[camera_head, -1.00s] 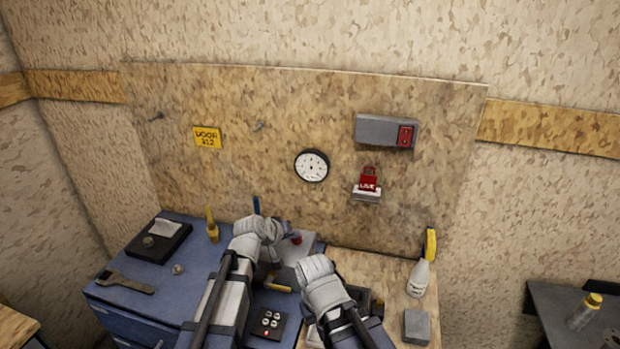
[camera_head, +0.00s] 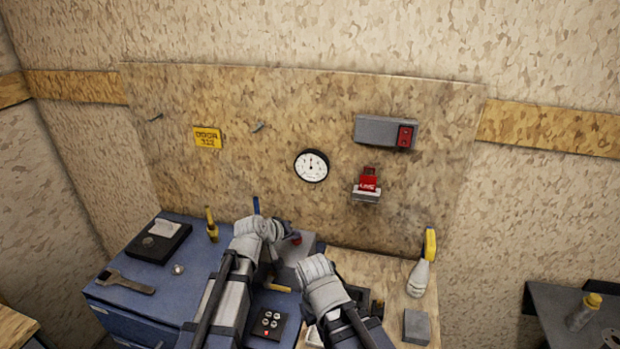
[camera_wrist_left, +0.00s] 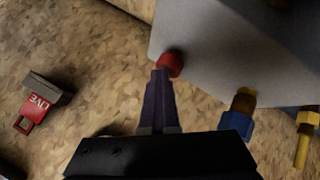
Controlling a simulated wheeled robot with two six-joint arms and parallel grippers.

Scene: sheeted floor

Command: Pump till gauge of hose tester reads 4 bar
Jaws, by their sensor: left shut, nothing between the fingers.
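A round white gauge (camera_head: 311,166) with a black rim is on the wall board. Its dark needle looks to point about straight up, and its numbers are too small to read. Below it, on the blue bench, stands a grey box (camera_head: 304,247) with a red button (camera_head: 297,238). In the left wrist view the red button (camera_wrist_left: 169,63) sits on the grey box face (camera_wrist_left: 215,35). My left gripper (camera_wrist_left: 161,74) is shut and empty, its tips at the button; I cannot tell if they touch. My right arm's wrist (camera_head: 322,285) hides that gripper's jaws over the bench's right part.
A grey switch box (camera_head: 380,131) and a red tag marked LIVE (camera_head: 369,184) are on the board. A spray bottle (camera_head: 419,277) and a grey block (camera_head: 417,326) stand right. A wrench (camera_head: 125,282) and a black tray (camera_head: 150,253) lie left.

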